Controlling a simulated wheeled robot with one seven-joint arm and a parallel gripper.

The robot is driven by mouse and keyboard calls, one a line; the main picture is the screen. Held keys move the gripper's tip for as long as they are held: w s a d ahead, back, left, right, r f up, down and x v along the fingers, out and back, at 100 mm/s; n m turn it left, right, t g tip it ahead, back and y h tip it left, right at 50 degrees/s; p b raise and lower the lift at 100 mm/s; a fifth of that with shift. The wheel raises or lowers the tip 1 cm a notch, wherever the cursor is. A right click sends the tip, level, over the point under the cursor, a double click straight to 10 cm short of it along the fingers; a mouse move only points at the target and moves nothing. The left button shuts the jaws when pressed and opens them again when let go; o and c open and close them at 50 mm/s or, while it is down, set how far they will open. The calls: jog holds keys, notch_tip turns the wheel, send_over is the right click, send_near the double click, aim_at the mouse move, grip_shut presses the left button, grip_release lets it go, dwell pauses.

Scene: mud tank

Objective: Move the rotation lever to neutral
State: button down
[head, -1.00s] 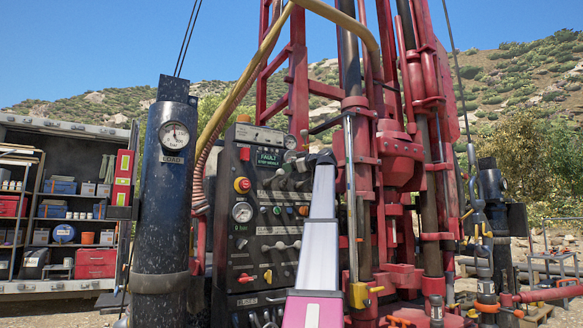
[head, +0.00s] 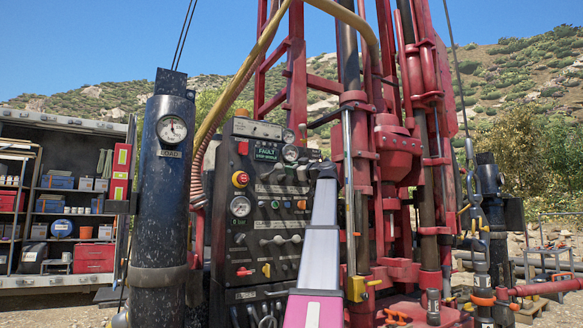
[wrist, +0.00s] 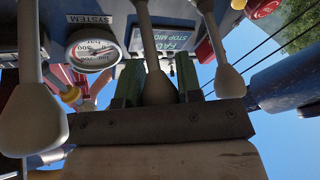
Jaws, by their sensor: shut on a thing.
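In the head view my arm reaches the upper right of the black control panel (head: 232,215), and the arm hides the fingers and the held lever. The screen (head: 265,153) on the panel reads FAULT, with smaller text beneath.
In the wrist view, similar levers flank the held one at left (wrist: 32,120) and right (wrist: 229,80), close to the gripper. A round gauge (wrist: 92,48) sits near. A dark cylinder (head: 165,200) stands left of the panel, and the red drill mast (head: 395,150) stands right.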

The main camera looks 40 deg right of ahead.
jog(key=c, duration=0.8)
grip_release()
jog(key=shift+s, duration=0.1)
jog(key=v, duration=1)
jog(key=shift+s, duration=0.4)
